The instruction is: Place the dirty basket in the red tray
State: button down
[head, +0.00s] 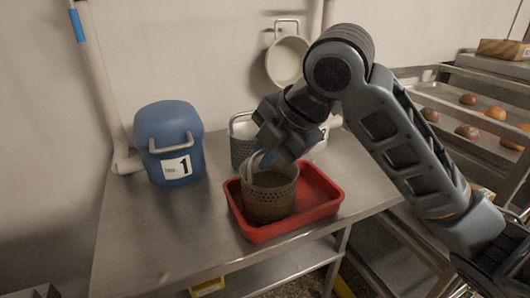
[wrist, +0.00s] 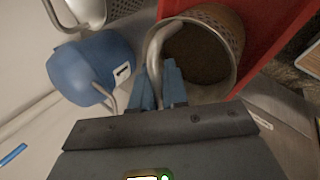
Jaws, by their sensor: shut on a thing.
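The dirty basket (head: 269,196) is a perforated metal basket with brown grime, standing upright over the red tray (head: 328,209) on the metal table. It looks to be inside the tray; whether its base touches the tray floor I cannot tell. My gripper (head: 262,158) is at the basket's back left, shut on its curved handle. In the wrist view the blue fingers (wrist: 158,88) close around the handle, and the dirty basket (wrist: 205,50) shows a dark brown inside. The red tray (wrist: 272,45) lies beside and beneath it.
A blue container (head: 168,140) labelled 1 stands left of the tray. A cleaner perforated basket (head: 241,140) stands behind my gripper. A white pot (head: 287,60) hangs on the wall. A rack with buns (head: 468,131) stands at the right. The table's front left is clear.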

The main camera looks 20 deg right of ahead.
jog(key=shift+f, duration=0.1)
jog(key=c, duration=1.6)
grip_release()
jog(key=o, duration=0.5)
jog(key=shift+c, duration=0.2)
jog(key=shift+r, duration=0.25)
jog(key=v, duration=1.2)
jog(key=shift+p, duration=0.45)
jog(key=shift+a, duration=0.1)
